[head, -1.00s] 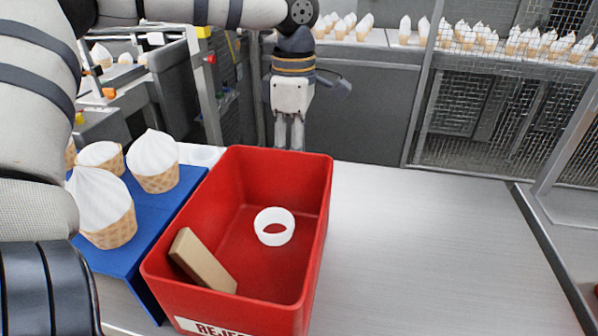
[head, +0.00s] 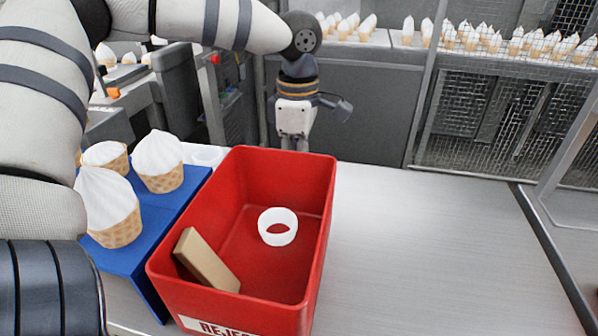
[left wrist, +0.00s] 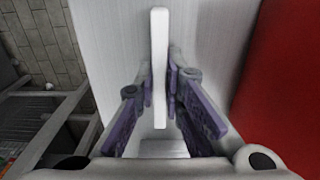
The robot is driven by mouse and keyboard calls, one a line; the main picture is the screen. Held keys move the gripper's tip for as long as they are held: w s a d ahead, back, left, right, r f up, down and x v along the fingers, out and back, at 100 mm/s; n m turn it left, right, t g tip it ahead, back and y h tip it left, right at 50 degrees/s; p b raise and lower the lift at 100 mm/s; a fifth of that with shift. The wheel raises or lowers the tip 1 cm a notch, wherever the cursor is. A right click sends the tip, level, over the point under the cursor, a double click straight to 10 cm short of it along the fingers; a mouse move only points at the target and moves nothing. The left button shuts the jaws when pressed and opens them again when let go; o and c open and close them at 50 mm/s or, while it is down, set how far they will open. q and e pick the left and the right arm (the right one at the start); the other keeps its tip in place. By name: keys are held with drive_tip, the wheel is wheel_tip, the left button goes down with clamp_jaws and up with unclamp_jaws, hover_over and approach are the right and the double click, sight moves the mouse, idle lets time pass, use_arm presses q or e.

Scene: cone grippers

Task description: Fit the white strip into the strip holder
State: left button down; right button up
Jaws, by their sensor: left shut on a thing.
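My left gripper (head: 294,141) reaches down behind the far wall of the red bin in the head view, and its fingertips are mostly hidden there. In the left wrist view the gripper (left wrist: 159,84) is shut on the white strip (left wrist: 160,32). The strip stands out lengthwise beyond the fingers, above the pale counter. The strip is hidden in the head view. I cannot make out the strip holder in either view. My right gripper is not in view.
The red bin (head: 322,215) holds a white ring (head: 278,227) and a tan block (head: 207,261). Left of it, a blue stand (head: 150,235) carries several cones (head: 158,162). The counter (head: 430,255) right of the bin is clear. A mesh guard (head: 490,110) stands behind.

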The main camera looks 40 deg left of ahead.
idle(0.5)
use_arm(q)
drive_tip(key=shift+r+p, duration=0.45)
drive_tip(key=shift+r, duration=2.4)
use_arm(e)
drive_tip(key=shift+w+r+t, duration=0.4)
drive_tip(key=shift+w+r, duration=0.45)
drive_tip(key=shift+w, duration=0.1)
